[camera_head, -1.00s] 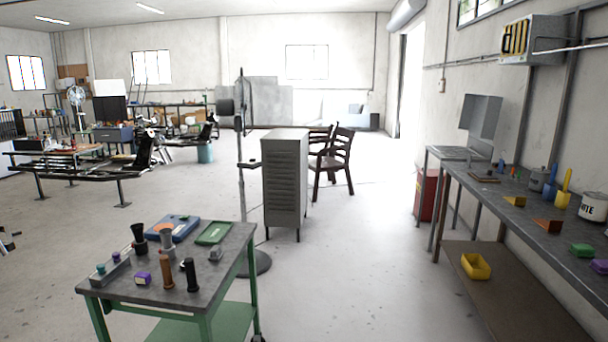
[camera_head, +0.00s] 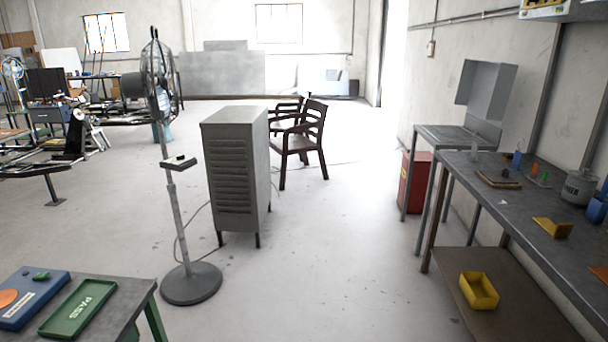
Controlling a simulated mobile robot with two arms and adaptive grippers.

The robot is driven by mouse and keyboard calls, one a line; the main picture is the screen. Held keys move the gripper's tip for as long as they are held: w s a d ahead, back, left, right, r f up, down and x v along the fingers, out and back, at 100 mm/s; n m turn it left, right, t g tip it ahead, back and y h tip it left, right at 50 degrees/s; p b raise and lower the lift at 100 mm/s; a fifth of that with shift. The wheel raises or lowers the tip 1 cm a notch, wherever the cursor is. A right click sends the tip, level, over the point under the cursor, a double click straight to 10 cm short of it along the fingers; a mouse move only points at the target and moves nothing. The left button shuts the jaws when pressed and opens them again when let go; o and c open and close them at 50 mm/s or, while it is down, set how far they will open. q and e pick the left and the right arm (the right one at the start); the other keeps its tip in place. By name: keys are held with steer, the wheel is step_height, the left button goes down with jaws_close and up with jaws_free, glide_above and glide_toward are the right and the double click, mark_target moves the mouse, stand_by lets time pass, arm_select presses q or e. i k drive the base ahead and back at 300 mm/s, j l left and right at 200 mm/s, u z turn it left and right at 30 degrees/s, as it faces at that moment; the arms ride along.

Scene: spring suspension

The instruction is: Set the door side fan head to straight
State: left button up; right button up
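A dark pedestal fan stands left of the middle of the head view, with its round base on the floor. Its fan head (camera_head: 160,78) shows nearly side-on: the motor housing is on the left and the wire grille on the right, facing right and partly towards me. The grille looks close to upright; I cannot tell a small tilt. A small dark control box (camera_head: 180,162) sits on the pole. A second, lighter fan (camera_head: 12,70) stands far back at the left edge, farther from the bright doorway (camera_head: 394,70). Neither of my grippers is in view.
A grey metal cabinet (camera_head: 230,175) stands right beside the fan, with wooden chairs (camera_head: 303,140) behind. A work table (camera_head: 140,288) with trays is at lower left. A long bench (camera_head: 520,205) lines the right wall.

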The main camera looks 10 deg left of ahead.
mark_target(137, 85)
steer(key=i+u, duration=0.15)
steer(key=i, duration=0.6)
steer(key=i+u, duration=0.15)
steer(key=i, duration=0.6)
steer(key=i+l+u, duration=0.2)
steer(key=i, duration=0.55)
